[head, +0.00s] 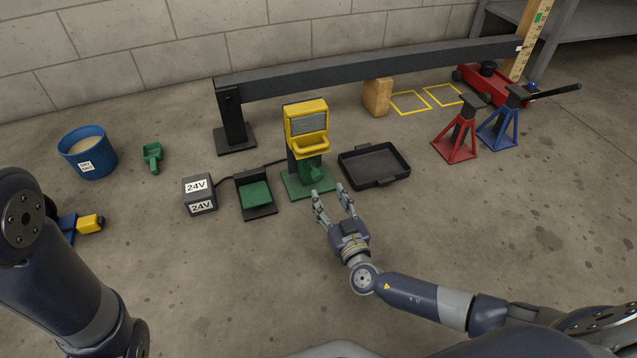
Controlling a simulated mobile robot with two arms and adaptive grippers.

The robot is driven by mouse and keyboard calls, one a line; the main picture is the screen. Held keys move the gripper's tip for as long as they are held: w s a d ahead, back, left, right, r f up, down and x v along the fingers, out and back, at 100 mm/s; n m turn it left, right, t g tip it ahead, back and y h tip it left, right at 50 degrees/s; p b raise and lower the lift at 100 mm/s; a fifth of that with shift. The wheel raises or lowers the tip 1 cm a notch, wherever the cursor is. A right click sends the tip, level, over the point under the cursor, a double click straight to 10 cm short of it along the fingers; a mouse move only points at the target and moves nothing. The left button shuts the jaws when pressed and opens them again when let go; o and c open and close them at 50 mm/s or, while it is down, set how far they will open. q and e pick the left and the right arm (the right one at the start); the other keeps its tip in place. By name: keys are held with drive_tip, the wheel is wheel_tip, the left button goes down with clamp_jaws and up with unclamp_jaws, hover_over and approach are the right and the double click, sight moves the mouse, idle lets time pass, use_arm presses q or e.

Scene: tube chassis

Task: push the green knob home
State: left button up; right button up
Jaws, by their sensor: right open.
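A yellow unit (307,125) with a grey panel and a yellow handle stands on a green base plate (293,187) in the middle of the head view. A small green part (312,172) shows low on its front, under the yellow handle; it may be the green knob, but it is too small to tell how far in it sits. My right gripper (331,192) is open and empty, just in front of the base plate, with its fingers pointing toward the unit. It appears apart from the green part. My left arm shows at the left, but its gripper is out of view.
A 24V box (200,194) and a black holder with a green pad (255,194) stand left of the unit. A black tray (373,164) lies to its right. Red (457,138) and blue jack stands (502,128) stand farther right. A dark beam (370,70) runs behind. The front floor is clear.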

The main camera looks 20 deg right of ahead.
sight(319, 178)
drive_tip(key=w+b, duration=0.2)
drive_tip(key=w, duration=0.4)
drive_tip(key=shift+w+a+f, duration=0.1)
drive_tip(key=shift+w+f, duration=0.05)
drive_tip(key=shift+w, duration=0.8)
drive_tip(key=shift+c, duration=0.6)
clamp_jaws()
